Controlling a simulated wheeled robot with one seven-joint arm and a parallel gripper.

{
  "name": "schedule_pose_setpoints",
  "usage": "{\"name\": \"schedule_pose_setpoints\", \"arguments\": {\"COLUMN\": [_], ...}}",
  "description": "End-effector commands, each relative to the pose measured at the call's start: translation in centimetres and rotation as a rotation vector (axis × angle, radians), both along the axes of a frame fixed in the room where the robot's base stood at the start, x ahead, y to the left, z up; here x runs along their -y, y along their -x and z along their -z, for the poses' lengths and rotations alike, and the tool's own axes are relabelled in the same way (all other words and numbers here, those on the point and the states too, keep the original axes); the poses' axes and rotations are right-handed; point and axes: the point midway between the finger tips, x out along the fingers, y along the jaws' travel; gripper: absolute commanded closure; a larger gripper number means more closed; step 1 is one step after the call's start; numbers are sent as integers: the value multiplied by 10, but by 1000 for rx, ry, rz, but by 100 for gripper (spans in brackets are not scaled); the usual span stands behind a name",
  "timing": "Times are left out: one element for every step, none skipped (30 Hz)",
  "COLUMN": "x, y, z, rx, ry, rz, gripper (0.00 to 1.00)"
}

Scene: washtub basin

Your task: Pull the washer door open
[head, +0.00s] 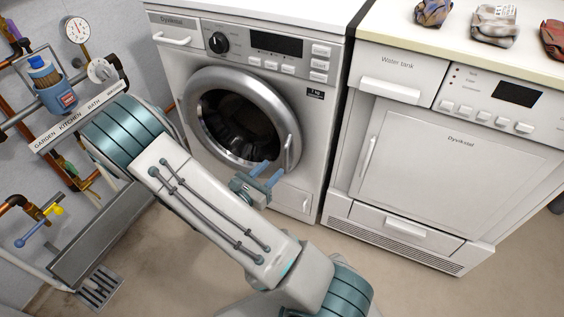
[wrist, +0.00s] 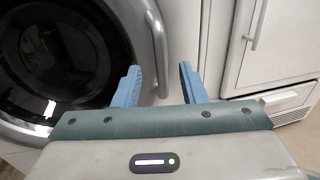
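The washer (head: 308,150) stands at the centre of the head view. Its round door (head: 207,92) has a grey ring and dark glass and looks shut. The vertical door handle (head: 289,153) is on the right side of the ring. My gripper (head: 269,174) is in front of the lower right of the door, near the lower end of the handle. In the wrist view my gripper (wrist: 160,84) has its two blue fingers apart with nothing held. The handle (wrist: 158,50) rises just beyond the fingers, nearer the left finger. Whether a finger touches it I cannot tell.
A second machine (head: 450,160) with a square door stands to the right, past a narrow gap. Crumpled cloths (head: 494,24) lie on its top. Pipes, valves and a gauge (head: 77,30) are on the left wall. The floor (head: 400,285) in front is clear.

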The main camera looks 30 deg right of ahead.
Motion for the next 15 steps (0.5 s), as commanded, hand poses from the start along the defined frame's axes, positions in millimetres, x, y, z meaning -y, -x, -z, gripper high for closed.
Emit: {"name": "schedule_pose_setpoints", "arguments": {"x": [11,16,23,28,32,38,41,44,47,50,52,54,55,56,57], "y": [-4,-7,-11,-13,-15,-18,-20,-22,-24,-25,-26,-27,-27,-28,-28], "z": [3,3,3,3,2,2,2,2,2,1,1,1,1,0,0], "rx": [1,2,2,2,2,2,2,1,2,2,1,2,2,2,1], "ry": [0,-1,-1,-1,-1,0,-1,-2,-2,-2,-2,-1,-1,-1,-2], "rz": [6,4,4,5,3,4,3,3,2,2,1,2,2,1,1], "gripper": [62,62,62,62,62,62,62,62,62,62,62,62,62,62,62]}}
